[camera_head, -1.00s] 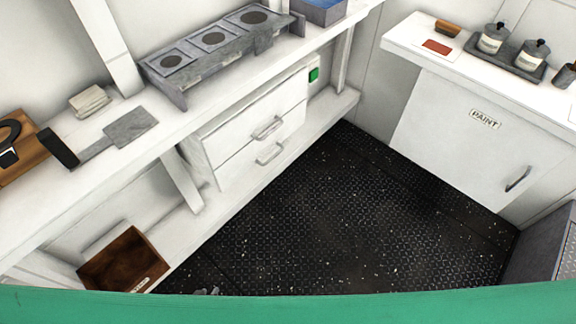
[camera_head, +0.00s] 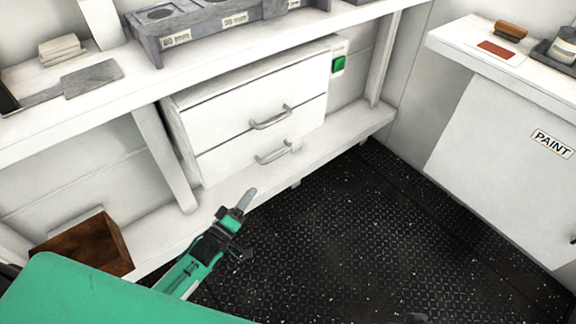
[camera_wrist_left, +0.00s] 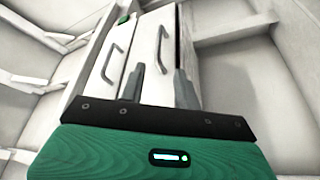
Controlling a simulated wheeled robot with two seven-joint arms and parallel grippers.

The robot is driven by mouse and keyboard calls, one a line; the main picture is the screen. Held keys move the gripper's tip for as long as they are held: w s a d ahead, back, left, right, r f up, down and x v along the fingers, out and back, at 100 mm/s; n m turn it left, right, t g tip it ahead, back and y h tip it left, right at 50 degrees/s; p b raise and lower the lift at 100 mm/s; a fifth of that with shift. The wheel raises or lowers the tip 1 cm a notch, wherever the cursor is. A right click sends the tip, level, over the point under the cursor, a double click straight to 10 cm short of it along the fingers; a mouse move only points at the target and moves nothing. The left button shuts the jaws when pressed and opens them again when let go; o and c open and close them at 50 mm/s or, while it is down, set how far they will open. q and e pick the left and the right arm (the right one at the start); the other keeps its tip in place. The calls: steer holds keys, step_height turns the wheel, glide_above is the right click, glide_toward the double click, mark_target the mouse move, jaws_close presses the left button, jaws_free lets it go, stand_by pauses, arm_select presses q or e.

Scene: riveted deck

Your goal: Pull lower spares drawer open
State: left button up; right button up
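The lower spares drawer (camera_head: 225,160) is the bottom white front in the unit under the bench, and it looks closed. My right gripper is not visible.
The bench shelf (camera_head: 340,125) runs under the drawers. A brown wooden box (camera_head: 115,240) stands on it at lower left. A green button (camera_head: 338,64) is right of the drawers. A white PAINT cabinet (camera_head: 500,140) stands at right. The dark deck floor (camera_head: 380,230) is clear.

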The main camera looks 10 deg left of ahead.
mark_target(274, 159)
arm_select(q)
steer(key=x, duration=1.3)
steer(key=shift+w+d+r, duration=0.15)
steer(key=shift+w+r, duration=0.1)
steer(key=shift+w, duration=0.1)
jaws_close()
